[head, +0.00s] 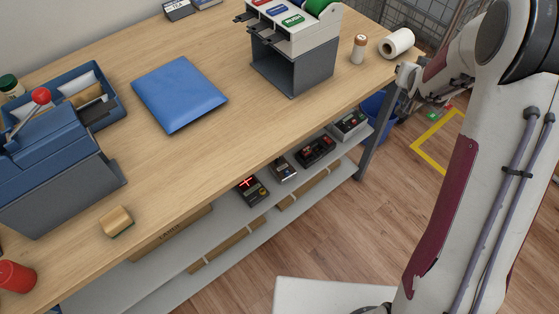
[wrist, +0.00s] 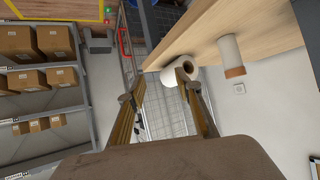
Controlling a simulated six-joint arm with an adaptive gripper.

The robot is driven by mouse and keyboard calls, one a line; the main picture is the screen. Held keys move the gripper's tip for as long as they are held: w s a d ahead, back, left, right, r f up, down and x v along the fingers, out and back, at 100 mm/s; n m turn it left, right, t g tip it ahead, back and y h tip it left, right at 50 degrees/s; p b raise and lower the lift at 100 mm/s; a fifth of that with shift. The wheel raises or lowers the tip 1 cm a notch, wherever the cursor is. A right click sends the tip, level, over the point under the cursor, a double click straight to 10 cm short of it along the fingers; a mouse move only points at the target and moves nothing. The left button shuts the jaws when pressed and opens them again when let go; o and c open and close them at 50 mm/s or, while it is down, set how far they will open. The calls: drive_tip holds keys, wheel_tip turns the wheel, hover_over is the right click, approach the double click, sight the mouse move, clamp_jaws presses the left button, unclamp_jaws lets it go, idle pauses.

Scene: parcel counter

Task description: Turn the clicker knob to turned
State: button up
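Several small devices sit on the shelf below the counter top in the head view: a dark one with a red lit cross (head: 250,190), a small silver and black one (head: 283,168), a black and red one (head: 316,151) and a pale grey one (head: 349,125). I cannot tell which is the clicker, and its knob is not clear at this size. My gripper is open and empty in the wrist view (wrist: 156,86), its fingers spread apart. It is at the counter's right end, near the paper roll and away from the shelf devices.
A stamp rack (head: 293,65), blue parcel (head: 179,94), blue tray (head: 117,105) and wooden block (head: 116,222) occupy the wooden counter (head: 215,150). Floor in front is open.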

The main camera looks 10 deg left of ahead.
drive_tip(key=w+d+f+t+h, duration=0.1)
drive_tip(key=w+d+f, duration=0.1)
drive_tip(key=f, duration=0.4)
drive_tip(key=w+d+f, duration=0.2)
drive_tip(key=f, duration=0.3)
drive_tip(key=n+y, duration=1)
approach(278, 159)
drive_tip(key=shift+w+d+r+g, duration=0.1)
drive_tip(key=shift+w+d+g, duration=0.1)
drive_tip(key=shift+w, duration=0.25)
drive_tip(key=shift+w+d+r+g, duration=0.1)
drive_tip(key=shift+w+g, duration=0.1)
drive_tip(key=shift+w, duration=0.25)
drive_tip(key=shift+s+a+f, duration=0.25)
drive_tip(key=shift+s+a, duration=0.15)
drive_tip(key=shift+w+a, duration=0.1)
drive_tip(key=shift+w, duration=0.05)
drive_tip(key=shift+x, duration=3.7)
